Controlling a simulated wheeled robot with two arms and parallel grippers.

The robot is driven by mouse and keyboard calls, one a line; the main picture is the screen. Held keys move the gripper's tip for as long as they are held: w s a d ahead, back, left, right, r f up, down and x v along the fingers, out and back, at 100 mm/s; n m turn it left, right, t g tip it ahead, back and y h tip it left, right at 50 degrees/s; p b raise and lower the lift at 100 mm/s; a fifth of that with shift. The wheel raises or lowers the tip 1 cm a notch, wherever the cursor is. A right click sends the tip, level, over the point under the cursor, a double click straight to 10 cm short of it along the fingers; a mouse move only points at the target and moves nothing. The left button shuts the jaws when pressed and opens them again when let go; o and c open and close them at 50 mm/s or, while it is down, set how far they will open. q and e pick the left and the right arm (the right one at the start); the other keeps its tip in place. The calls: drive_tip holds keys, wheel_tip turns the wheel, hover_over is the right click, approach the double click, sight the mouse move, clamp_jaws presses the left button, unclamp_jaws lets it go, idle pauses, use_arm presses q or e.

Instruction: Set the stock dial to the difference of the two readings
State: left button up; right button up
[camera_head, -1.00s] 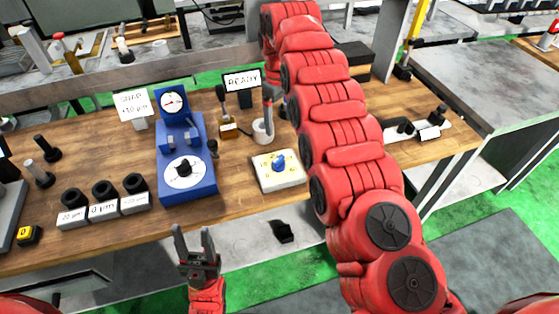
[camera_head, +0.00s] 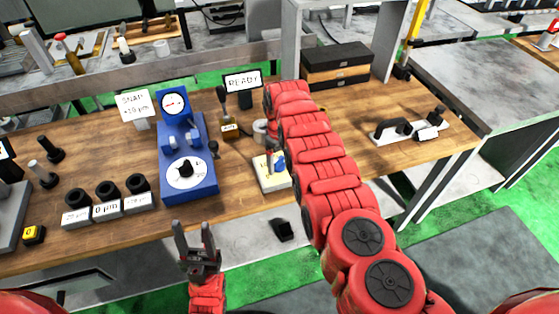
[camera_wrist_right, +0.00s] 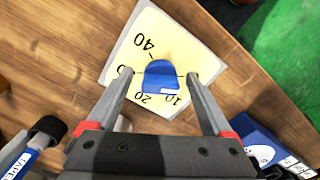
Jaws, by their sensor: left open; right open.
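The dial block with a blue knob (camera_head: 280,162) sits on the bench, partly hidden by my right arm. In the right wrist view its pale yellow face (camera_wrist_right: 140,50) shows 40, 20 and 10, with another number partly covered. My right gripper (camera_wrist_right: 160,77) is open above it, one finger on each side of the blue knob (camera_wrist_right: 161,82); contact cannot be told. A blue gauge stand (camera_head: 205,150) has a round needle gauge (camera_head: 173,103) and a white dial with black knob (camera_head: 185,172). Its needle reading is too small to read. My left gripper (camera_head: 198,250) is open and empty before the bench.
A SNAP +10 µm card (camera_head: 133,104) and a READY sign (camera_head: 243,82) stand behind. Several black rings on labelled blocks (camera_head: 106,210) lie left. A tray with a black handled tool (camera_head: 410,130) lies right. Dark boxes (camera_head: 338,64) stand at the back.

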drive_tip(key=shift+f, duration=0.15)
drive_tip(key=c, duration=1.3)
